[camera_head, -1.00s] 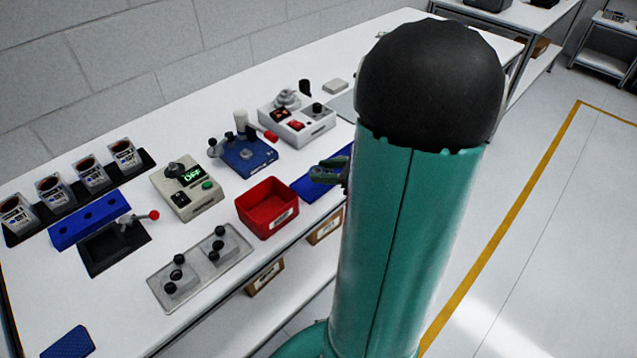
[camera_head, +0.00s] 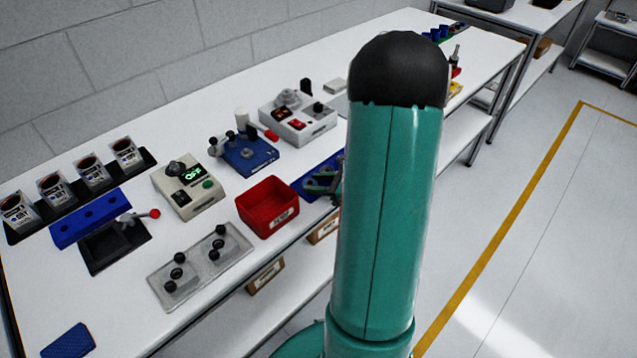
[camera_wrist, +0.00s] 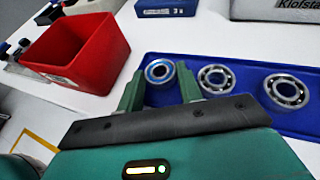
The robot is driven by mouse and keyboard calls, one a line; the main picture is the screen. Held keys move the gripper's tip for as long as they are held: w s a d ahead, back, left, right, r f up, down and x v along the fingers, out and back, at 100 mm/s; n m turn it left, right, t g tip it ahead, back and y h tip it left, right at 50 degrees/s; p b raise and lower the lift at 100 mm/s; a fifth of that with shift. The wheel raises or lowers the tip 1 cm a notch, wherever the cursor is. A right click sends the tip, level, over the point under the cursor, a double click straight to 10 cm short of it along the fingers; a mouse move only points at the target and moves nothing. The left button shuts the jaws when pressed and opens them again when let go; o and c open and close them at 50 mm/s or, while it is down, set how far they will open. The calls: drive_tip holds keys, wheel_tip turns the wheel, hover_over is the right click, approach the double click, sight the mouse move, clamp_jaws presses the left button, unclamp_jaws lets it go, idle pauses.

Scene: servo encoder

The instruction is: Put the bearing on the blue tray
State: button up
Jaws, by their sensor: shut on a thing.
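My gripper (camera_wrist: 160,82) is shut on a bearing (camera_wrist: 159,71) with a blue inner ring, held between the two green fingertips. The gripper also shows in the head view (camera_head: 320,183), beside my arm. The blue tray (camera_wrist: 228,119) lies behind and to the right of the fingers. The held bearing appears in front of or over its left end; I cannot tell the height. Two more metal bearings, one in the middle (camera_wrist: 216,79) and one at the right (camera_wrist: 287,90), lie on the tray. In the head view the tray (camera_head: 329,168) is partly hidden by my arm.
A red bin (camera_head: 267,207) stands left of the tray and also shows in the wrist view (camera_wrist: 82,45). A blue fixture (camera_head: 250,155), a beige device (camera_head: 188,188) and a grey device (camera_head: 298,122) stand on the white table. The table's front edge is close.

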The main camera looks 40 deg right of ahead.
drive_tip(key=shift+f, duration=0.15)
drive_tip(key=o, duration=0.8)
